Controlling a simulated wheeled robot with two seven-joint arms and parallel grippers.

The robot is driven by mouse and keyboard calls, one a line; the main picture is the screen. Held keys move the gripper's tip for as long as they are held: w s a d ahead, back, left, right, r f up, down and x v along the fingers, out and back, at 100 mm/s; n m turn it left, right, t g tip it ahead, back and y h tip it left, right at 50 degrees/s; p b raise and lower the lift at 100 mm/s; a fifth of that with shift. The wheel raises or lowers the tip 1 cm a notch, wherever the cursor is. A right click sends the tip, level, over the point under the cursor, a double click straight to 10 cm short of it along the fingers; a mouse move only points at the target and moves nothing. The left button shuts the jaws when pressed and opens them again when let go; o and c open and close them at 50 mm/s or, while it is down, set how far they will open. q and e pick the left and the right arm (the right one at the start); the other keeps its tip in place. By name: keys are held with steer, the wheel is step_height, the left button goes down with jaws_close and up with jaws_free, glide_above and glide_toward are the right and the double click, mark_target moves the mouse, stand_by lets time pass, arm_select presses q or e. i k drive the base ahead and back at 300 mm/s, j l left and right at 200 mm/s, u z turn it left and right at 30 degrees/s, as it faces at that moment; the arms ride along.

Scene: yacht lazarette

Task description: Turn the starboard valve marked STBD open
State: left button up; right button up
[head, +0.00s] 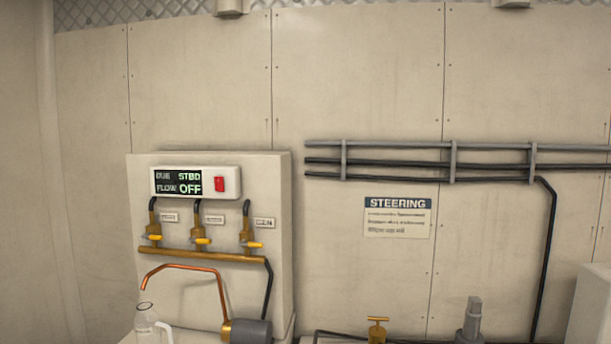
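Three brass valves with yellow levers stand in a row on a brass manifold pipe (215,255): a left valve (154,237), a middle valve (201,240) and a right valve (251,243). All three levers lie roughly sideways. Each has a small tag beside it; the right tag (264,223) seems to read GEN, and the other two are too small to read, so I cannot tell which is STBD. A display (178,183) above reads DUE STBD, FLOW OFF. Neither of my grippers is in view.
A red switch (219,184) sits beside the display. To the right are a STEERING sign (397,217), wall pipes (400,162) and a brass tap (377,328).

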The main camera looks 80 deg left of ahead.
mark_target(205, 242)
steer(key=u, duration=3.4)
